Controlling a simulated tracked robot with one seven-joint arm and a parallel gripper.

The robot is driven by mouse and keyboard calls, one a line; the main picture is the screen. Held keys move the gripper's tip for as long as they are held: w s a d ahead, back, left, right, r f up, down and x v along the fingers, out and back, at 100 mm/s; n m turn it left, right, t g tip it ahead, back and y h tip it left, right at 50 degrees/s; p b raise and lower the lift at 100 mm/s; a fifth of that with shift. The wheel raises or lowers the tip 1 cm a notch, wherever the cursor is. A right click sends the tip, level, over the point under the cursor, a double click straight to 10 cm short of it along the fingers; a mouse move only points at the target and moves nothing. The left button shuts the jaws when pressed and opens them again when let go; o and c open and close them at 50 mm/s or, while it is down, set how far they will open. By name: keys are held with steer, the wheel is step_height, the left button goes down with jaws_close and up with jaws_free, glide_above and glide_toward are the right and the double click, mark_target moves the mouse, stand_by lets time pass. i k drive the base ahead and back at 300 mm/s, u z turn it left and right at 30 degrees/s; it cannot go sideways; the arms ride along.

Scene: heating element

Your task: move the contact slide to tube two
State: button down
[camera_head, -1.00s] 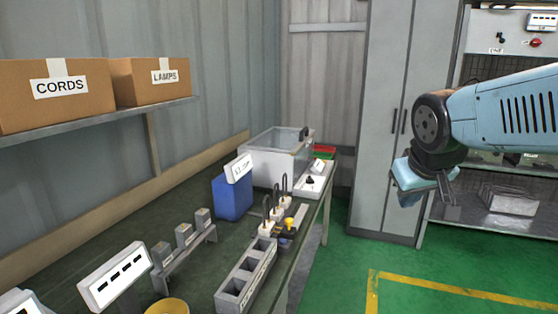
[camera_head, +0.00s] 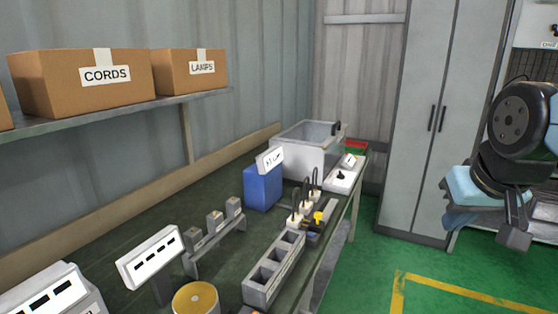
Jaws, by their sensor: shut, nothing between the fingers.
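A small slide with a yellow knob (camera_head: 319,217) sits on the bench beside a row of upright dark rods with white bases (camera_head: 306,207). It looks like the contact slide, and the rods may be the tubes. No tube numbers can be read, and I cannot tell which rod the slide is at. My gripper (camera_head: 513,238) is at the right edge, over the green floor, well away from the bench. It points down, is shut and holds nothing.
On the bench are a grey block with square openings (camera_head: 262,273), a blue container (camera_head: 263,188), a glass-sided tank (camera_head: 301,155), a yellow-topped round thing (camera_head: 195,299) and a slotted panel (camera_head: 150,256). Boxes (camera_head: 84,84) stand on a shelf above. Floor between bench and cabinet (camera_head: 418,120) is clear.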

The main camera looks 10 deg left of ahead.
mark_target(316, 226)
steer(key=u, duration=1.3)
steer(key=k, duration=0.95)
steer(key=z, duration=0.45)
